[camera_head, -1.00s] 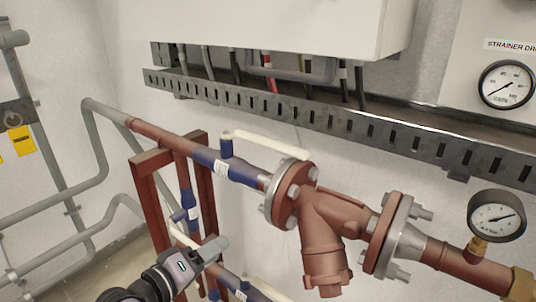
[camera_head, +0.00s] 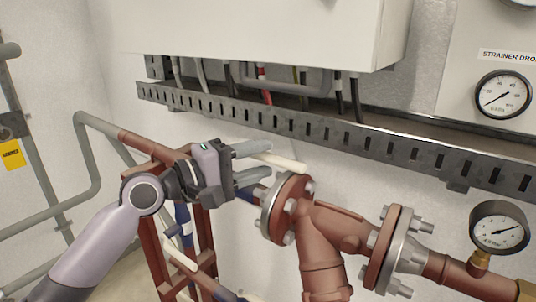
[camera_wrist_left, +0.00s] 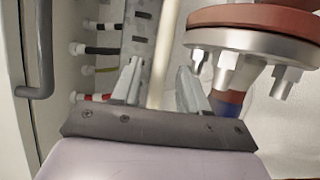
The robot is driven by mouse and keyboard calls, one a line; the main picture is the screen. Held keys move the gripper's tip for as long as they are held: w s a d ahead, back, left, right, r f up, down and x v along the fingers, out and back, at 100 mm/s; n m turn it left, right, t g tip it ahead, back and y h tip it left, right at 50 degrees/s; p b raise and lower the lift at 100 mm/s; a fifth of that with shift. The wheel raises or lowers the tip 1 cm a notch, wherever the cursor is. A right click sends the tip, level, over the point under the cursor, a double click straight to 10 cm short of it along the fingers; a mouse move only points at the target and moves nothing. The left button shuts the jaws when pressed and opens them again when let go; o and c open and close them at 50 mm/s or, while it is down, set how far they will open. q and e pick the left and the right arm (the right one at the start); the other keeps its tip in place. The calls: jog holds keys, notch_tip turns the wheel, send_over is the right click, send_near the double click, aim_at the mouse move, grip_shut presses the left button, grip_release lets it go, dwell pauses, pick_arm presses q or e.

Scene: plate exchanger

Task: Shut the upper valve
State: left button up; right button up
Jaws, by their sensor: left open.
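The upper valve sits on the blue section of the upper pipe (camera_head: 247,194); its body is mostly hidden behind my left gripper. Its cream lever (camera_head: 288,162) points right, roughly along the pipe, with its end near the brown flange. My left gripper (camera_head: 268,161) is open at the lever, one finger above and one below it in the head view. In the left wrist view the lever (camera_wrist_left: 166,50) runs between the two open fingers (camera_wrist_left: 158,86); I see no clear contact. My right gripper is not in view.
The brown strainer flange (camera_head: 290,207) with bolts is close to the right of my left gripper. A slotted cable tray (camera_head: 300,125) runs above it. Below is another cream lever (camera_head: 180,252). Gauges (camera_head: 500,228) are at the right.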

pick_arm(q)
jog(key=shift+x, duration=1.3)
grip_shut()
